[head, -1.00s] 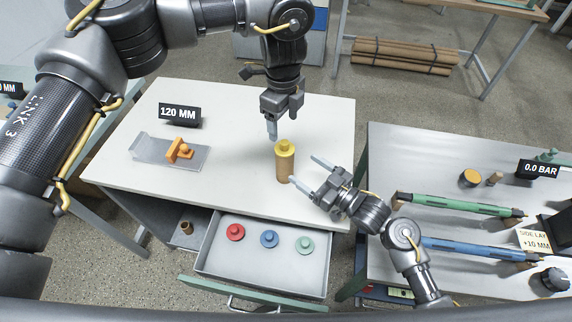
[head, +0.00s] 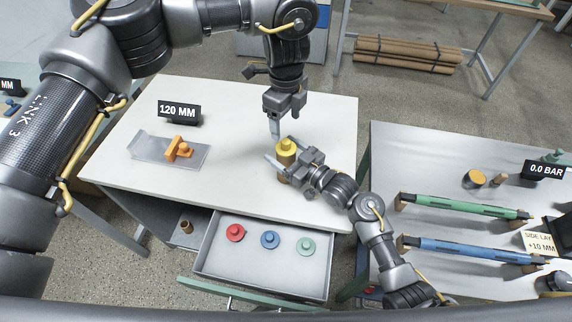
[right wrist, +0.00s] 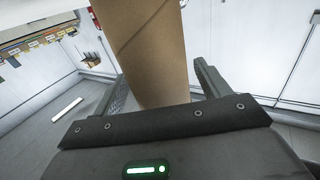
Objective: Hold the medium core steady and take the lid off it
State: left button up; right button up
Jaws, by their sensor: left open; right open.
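The medium core is a brown cardboard tube with a yellow lid (head: 286,148) on top, standing upright on the white table (head: 235,115). My right gripper (head: 281,152) is open around the core from the right, with a finger on either side. In the right wrist view the brown core (right wrist: 147,50) stands between the two open fingers; I cannot tell whether they touch it. My left gripper (head: 274,128) is open, pointing down just behind and left of the lid, apart from it as far as I can see. The right gripper hides much of the core in the head view.
An open drawer (head: 262,275) below holds red, blue and green lids. A side table (head: 450,160) at right carries green and blue bars.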

aim_at(286, 141)
pick_arm(q)
jog(key=shift+s, duration=0.1)
pick_arm(e)
jog(key=shift+w+a, duration=0.2)
jog(key=shift+a, duration=0.15)
jog(key=shift+w, duration=0.1)
jog(key=c, duration=1.4)
pick_arm(q)
jog(key=shift+c, duration=0.7)
pick_arm(e)
jog(key=shift+c, duration=0.2)
pick_arm(q)
jog(key=shift+m+t+y, duration=0.3)
jog(key=shift+m+t, duration=0.2)
jog(key=shift+t, duration=0.2)
jog(key=r, duration=0.2)
jog(key=w+r, duration=0.1)
jog(key=r, duration=0.1)
jog(key=shift+d+r, duration=0.2)
jog(key=shift+r, duration=0.1)
jog(key=c, duration=0.3)
jog(key=f+m, duration=0.1)
jog(key=f, duration=0.3)
jog(key=f+m, duration=0.1)
jog(key=f, duration=0.2)
jog(key=s+f, duration=0.1)
jog(key=f, duration=0.3)
jog(key=shift+a+f+m, duration=0.1)
jog(key=shift+f+m, duration=0.25)
jog(key=shift+m, duration=0.05)
